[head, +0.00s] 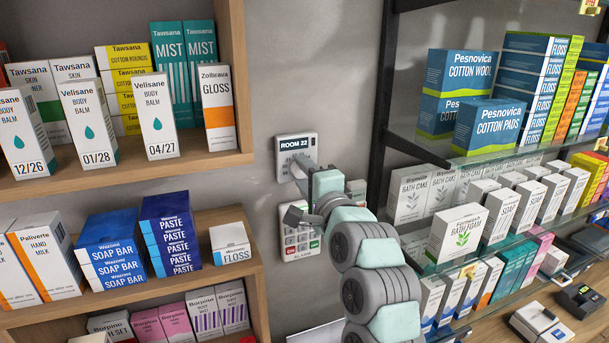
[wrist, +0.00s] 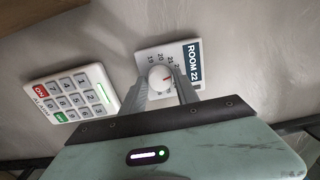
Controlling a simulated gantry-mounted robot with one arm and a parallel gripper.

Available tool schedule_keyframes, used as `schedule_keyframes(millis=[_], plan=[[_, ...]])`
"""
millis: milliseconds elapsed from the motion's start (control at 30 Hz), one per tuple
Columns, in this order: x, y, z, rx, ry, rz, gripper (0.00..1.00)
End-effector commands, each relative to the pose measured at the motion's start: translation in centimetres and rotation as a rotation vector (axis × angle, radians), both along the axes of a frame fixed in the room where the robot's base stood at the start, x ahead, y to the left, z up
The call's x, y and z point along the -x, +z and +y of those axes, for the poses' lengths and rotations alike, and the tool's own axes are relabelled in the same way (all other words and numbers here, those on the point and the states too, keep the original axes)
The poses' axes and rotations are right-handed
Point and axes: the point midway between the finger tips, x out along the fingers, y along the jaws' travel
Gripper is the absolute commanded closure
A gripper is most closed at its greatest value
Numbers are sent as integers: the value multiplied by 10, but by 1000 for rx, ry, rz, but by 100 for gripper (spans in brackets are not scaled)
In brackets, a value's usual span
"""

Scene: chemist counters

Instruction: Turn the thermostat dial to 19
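The thermostat is a pale wall plate with a dark display reading "ROOM 22" (head: 297,143); its plate also shows in the wrist view (wrist: 146,58). Its round white dial (wrist: 160,77) has a red mark and small numbers around it, partly hidden by my fingers. In the head view my gripper hides the dial. My gripper (wrist: 160,72) has its two fingers apart, one on each side of the dial, reaching toward the wall. I cannot tell whether they touch the dial or leave a small gap.
A white alarm keypad (wrist: 71,93) is on the wall just below the thermostat, close to my gripper; it shows in the head view too (head: 303,252). Wooden shelves with boxes (head: 233,160) stand left, glass shelves with boxes (head: 430,155) right.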

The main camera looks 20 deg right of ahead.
Motion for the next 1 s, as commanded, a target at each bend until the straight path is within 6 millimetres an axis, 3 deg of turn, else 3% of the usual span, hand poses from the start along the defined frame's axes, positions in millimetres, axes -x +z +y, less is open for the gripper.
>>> schedule_keyframes(millis=[433, 767, 1000], plan=[[0, 0, 0, 0, 0, 0, 100], [0, -1, 0, 23, 0, -1, 100], [0, -3, 0, 139, -1, 1, 100]])
